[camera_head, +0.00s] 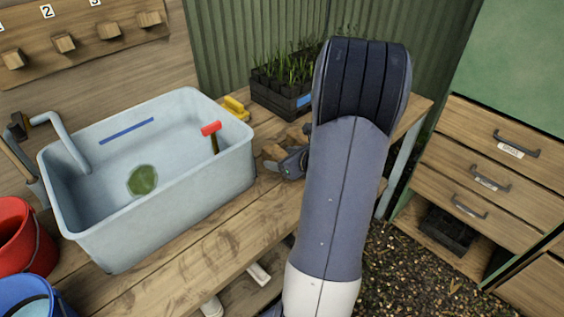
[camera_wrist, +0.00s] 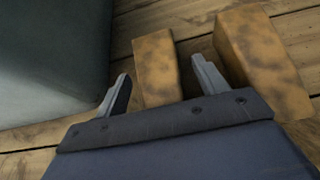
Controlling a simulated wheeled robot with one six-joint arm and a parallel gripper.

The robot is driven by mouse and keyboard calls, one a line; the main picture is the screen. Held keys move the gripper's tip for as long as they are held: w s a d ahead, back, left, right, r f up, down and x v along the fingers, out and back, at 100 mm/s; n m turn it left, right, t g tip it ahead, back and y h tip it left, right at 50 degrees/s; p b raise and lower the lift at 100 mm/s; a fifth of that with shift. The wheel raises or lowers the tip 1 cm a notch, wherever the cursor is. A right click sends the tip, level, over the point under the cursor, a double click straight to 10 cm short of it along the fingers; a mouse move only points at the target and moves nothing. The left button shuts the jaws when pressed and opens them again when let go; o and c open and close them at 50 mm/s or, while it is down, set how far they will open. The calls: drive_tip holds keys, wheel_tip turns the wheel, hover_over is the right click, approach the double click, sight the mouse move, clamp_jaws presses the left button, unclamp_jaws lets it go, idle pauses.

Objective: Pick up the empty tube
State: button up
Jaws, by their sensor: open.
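I cannot make out a clear empty tube in either view. Two pale rounded pieces, one of them (camera_head: 258,273), show low beside the bench edge; I cannot tell what they are. My gripper (camera_wrist: 161,67) is open, low over the wooden bench. A mottled brown block (camera_wrist: 155,62) lies between or just beyond its fingertips, and I cannot tell if they touch it. A second such block (camera_wrist: 262,60) is right of the right finger. In the head view my gripper (camera_head: 290,163) is partly hidden by my arm, beside brown blocks (camera_head: 272,152).
A pale blue tub (camera_head: 180,215) stands left of my gripper, its wall close in the wrist view (camera_wrist: 50,60). A red-topped thing (camera_head: 211,129) is in it. A black planted crate (camera_head: 277,98) stands behind, yellow pieces (camera_head: 236,108) nearby. Drawers (camera_head: 490,180) stand right.

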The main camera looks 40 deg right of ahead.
sight(282, 156)
drive_tip(key=shift+w+f, duration=0.1)
drive_tip(key=shift+w, duration=0.05)
drive_tip(key=shift+c, duration=0.6)
drive_tip(key=c, duration=0.9)
drive_tip(key=shift+c, duration=0.2)
wheel_tip(282, 156, up, 10)
drive_tip(key=p, duration=0.2)
drive_tip(key=shift+p, duration=0.3)
